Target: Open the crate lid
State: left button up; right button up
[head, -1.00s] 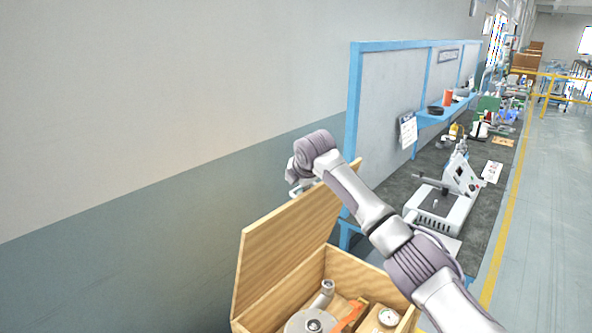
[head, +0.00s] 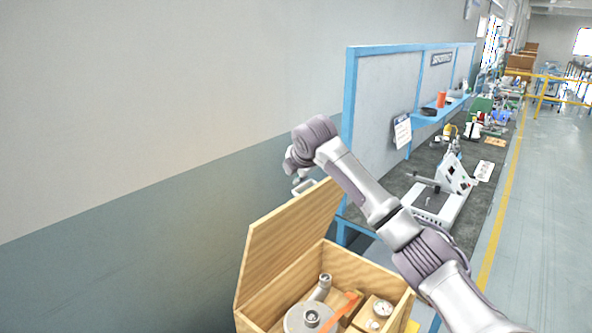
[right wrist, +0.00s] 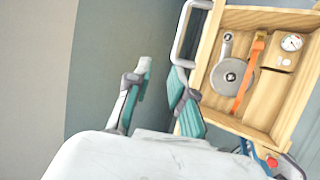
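The wooden crate (head: 388,284) stands at the bottom of the head view, its inside uncovered. Its lid (head: 290,240) is raised steeply on the crate's wall side, inner face showing. In the right wrist view the lid is almost edge-on, with a grey loop handle (right wrist: 183,42) on its outer side. My right gripper (head: 301,180) is behind the lid's upper edge in the head view, fingers mostly hidden. In the right wrist view the gripper (right wrist: 160,96) is open with nothing between its teal pads; one finger is beside the lid, contact unclear. My left gripper is out of view.
The crate holds a grey round part (right wrist: 231,76), an orange strip (right wrist: 249,72) and a dial gauge (right wrist: 291,42). A plain wall (head: 140,230) is at left. A bench (head: 402,180) with a grey device (head: 438,201) lies beyond my arm.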

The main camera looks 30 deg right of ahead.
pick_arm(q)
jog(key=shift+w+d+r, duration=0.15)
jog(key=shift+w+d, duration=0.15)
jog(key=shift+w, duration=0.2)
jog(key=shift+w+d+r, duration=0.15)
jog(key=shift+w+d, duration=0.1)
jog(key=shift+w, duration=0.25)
pick_arm(e)
notch_tip(320, 180, up, 11)
jog(key=s+a, duration=0.2)
jog(key=shift+s+a+r, duration=0.15)
jog(key=shift+a, duration=0.25)
dwell(0.7)
